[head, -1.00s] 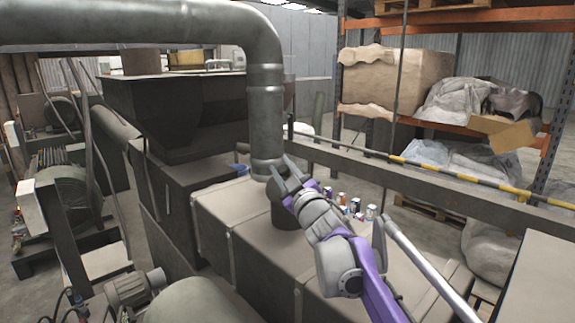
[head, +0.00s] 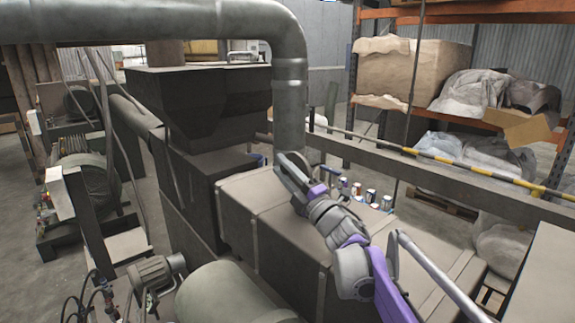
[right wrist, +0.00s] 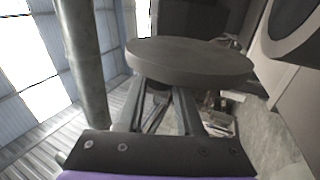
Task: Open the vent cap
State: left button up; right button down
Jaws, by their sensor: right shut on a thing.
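The vent cap (right wrist: 190,62) is a flat, round, dark grey disc, large and close in the right wrist view. My right gripper (right wrist: 160,98) is shut on the vent cap, its two fingers reaching beneath the disc's near edge. In the head view my right gripper (head: 293,172) is over the far end of the beige box-shaped duct (head: 285,215), beside the foot of the vertical pipe. There the gripper covers the vent area, and I cannot clearly separate the cap from the fingers. My left gripper is not in view.
A thick grey pipe (head: 290,100) comes down just behind my right gripper. Several small cans (head: 370,196) stand beyond the duct. A rail with yellow and black striping (head: 470,166) runs along the right. A dark hopper (head: 205,105) stands at left.

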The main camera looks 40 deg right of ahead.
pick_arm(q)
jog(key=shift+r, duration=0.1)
pick_arm(e)
jog(key=shift+a+f+n+y, duration=0.15)
jog(key=shift+a+n+y, duration=0.15)
jog(key=shift+n, duration=0.3)
jog(key=shift+a+f+n+y, duration=0.2)
jog(key=shift+n+y, duration=0.1)
jog(key=shift+n, duration=0.3)
jog(key=c, duration=0.5)
grip_release()
jog(key=shift+c, duration=0.2)
pick_arm(q)
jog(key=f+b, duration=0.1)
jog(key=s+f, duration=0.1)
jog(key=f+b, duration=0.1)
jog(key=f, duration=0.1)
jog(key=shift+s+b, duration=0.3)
jog(key=shift+b, duration=0.05)
pick_arm(e)
jog(key=s+d+f, duration=0.1)
jog(key=s+d, duration=0.1)
jog(key=s, duration=1.4)
jog(key=shift+s+d+f, duration=0.15)
jog(key=shift+s+f, duration=0.15)
jog(key=shift+f, duration=0.1)
jog(key=shift+c, duration=0.2)
